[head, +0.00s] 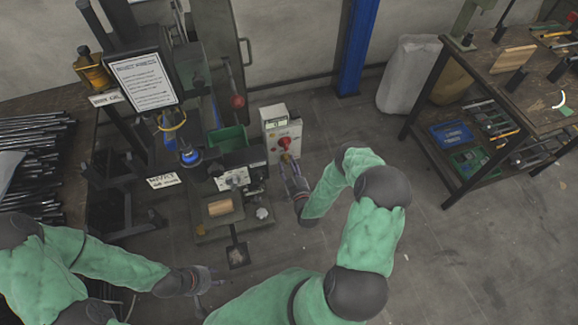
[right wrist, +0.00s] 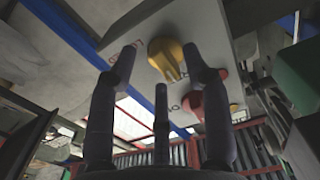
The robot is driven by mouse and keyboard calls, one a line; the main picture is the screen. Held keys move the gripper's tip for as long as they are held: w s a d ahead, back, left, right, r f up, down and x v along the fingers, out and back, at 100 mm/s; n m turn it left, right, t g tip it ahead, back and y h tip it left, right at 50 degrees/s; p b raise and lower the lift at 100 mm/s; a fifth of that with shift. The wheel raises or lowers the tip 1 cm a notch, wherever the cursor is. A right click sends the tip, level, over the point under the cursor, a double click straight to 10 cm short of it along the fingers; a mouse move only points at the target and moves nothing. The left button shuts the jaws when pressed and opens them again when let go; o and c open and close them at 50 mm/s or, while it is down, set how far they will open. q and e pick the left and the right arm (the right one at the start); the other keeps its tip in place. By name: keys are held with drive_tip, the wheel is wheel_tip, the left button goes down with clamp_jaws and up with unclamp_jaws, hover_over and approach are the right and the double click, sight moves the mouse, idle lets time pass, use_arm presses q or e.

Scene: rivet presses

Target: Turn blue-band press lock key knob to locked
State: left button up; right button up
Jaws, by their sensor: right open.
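A grey-white control box (head: 283,128) stands beside the press with the blue band (head: 190,156). In the right wrist view, a yellow knob (right wrist: 168,56) with a slotted grip sits on the box face (right wrist: 208,30). A red button (right wrist: 205,104) is beside it; it also shows in the head view (head: 285,142). My right gripper (head: 288,162) is at the box front. In the right wrist view its open fingers (right wrist: 161,52) lie either side of the knob; contact is unclear. My left gripper (head: 212,279) hangs low, away from the box; its opening is unclear.
The press base (head: 255,218) holds a wooden block (head: 220,207), left of my right gripper. A green bin (head: 228,139) is behind the press. A workbench (head: 480,75) with trays stands at right.

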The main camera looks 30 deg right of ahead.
drive_tip(key=shift+w, duration=0.2)
clamp_jaws()
